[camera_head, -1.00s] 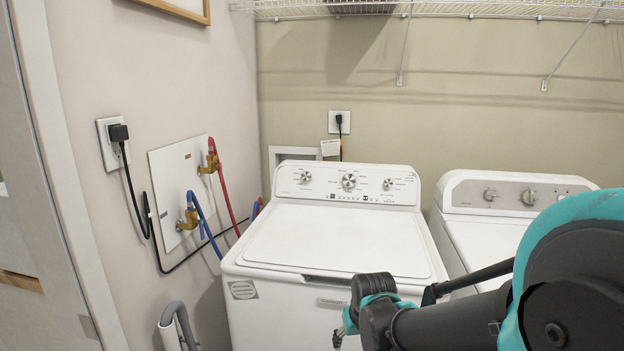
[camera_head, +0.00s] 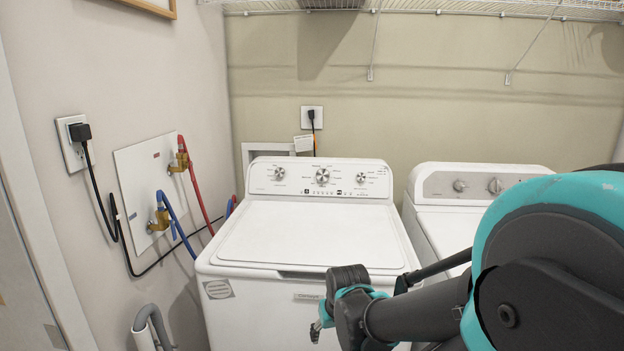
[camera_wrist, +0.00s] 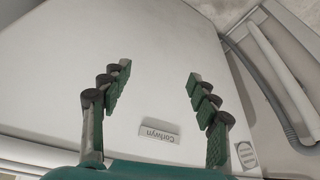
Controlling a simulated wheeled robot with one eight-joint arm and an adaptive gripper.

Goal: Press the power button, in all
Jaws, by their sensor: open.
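A white top-loading washer (camera_head: 300,285) stands in the middle of the head view with its lid (camera_head: 305,235) closed. Its control panel (camera_head: 320,180) at the back carries several knobs and a row of small marks under the middle knob (camera_head: 322,176); which one is the power button is too small to tell. My gripper (camera_head: 318,325) is in front of the washer's front face, low in the head view. In the wrist view my gripper (camera_wrist: 158,78) is open and empty, its green-padded fingers spread before the washer's white front with a name label (camera_wrist: 160,134).
A second white machine (camera_head: 430,235) stands close on the right, partly behind my arm. Hoses and a valve plate (camera_head: 150,195) are on the left wall. A grey hose (camera_head: 150,325) stands by the washer's left side. A wire shelf (camera_head: 430,8) hangs above.

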